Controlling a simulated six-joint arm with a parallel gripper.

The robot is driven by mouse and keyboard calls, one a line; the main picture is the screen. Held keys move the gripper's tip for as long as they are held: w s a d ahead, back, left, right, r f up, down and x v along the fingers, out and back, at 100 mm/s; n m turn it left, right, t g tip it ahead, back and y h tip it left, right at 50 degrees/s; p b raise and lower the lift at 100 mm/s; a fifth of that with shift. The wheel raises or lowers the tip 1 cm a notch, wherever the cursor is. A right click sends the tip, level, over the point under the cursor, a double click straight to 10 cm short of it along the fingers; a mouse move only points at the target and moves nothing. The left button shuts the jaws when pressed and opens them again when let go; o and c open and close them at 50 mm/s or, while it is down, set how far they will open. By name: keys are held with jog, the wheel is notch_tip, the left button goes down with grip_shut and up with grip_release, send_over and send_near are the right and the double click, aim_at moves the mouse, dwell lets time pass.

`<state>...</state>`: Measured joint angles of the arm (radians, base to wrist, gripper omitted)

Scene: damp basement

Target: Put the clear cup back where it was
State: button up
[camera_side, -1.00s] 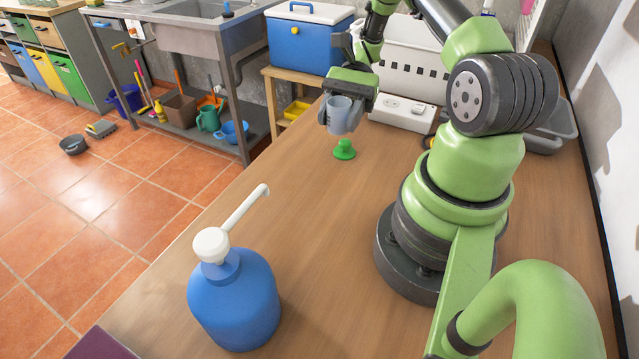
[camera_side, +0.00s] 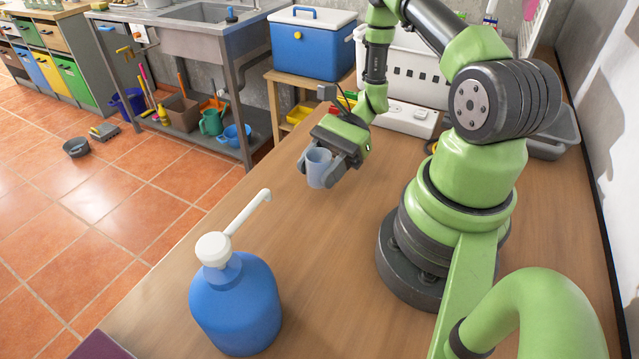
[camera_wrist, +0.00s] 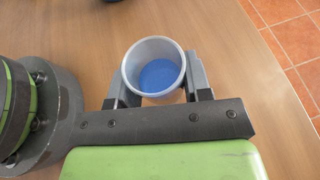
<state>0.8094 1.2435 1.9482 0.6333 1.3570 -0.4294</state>
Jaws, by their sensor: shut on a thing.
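The clear cup (camera_side: 318,168) is a small translucent bluish cup held upright at the front of my gripper (camera_side: 322,172). In the wrist view the cup (camera_wrist: 141,62) sits between the two grey fingers of my gripper (camera_wrist: 154,80), which are shut on its sides. I look down into its open mouth and see blue inside; I cannot tell whether that is liquid or the cup's bottom. The cup is over or on the wooden table near its left edge. I cannot tell whether its base touches the wood.
A blue pump bottle (camera_side: 238,305) with a white spout stands at the table's front left, the spout reaching toward the cup. A white power strip (camera_side: 408,117) and a white basket (camera_side: 420,75) are at the back. Bare table (camera_side: 300,255) lies between bottle and arm.

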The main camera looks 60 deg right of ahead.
aim_at(320, 196)
jog(key=shift+f, duration=1.9)
jog(key=shift+f, duration=0.15)
jog(key=o, duration=1)
